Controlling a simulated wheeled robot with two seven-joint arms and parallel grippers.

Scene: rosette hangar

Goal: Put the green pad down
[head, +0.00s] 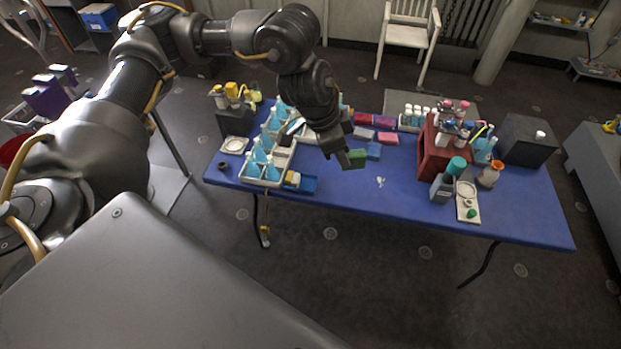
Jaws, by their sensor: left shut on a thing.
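The green pad (356,158) is in my left gripper (344,161), over the middle of the blue table (400,196). The gripper points down, shut on the pad. I cannot tell whether the pad touches the table top. A blue pad (374,151) lies just right of the green pad. My right gripper is not in view.
A divided tray (281,164) with blue spray bottles stands left of the gripper. A red caddy (432,160) with bottles, a grey bottle (446,182) and a dark box (526,142) stand on the right. The table's front middle is mostly clear, with small white scraps (380,182).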

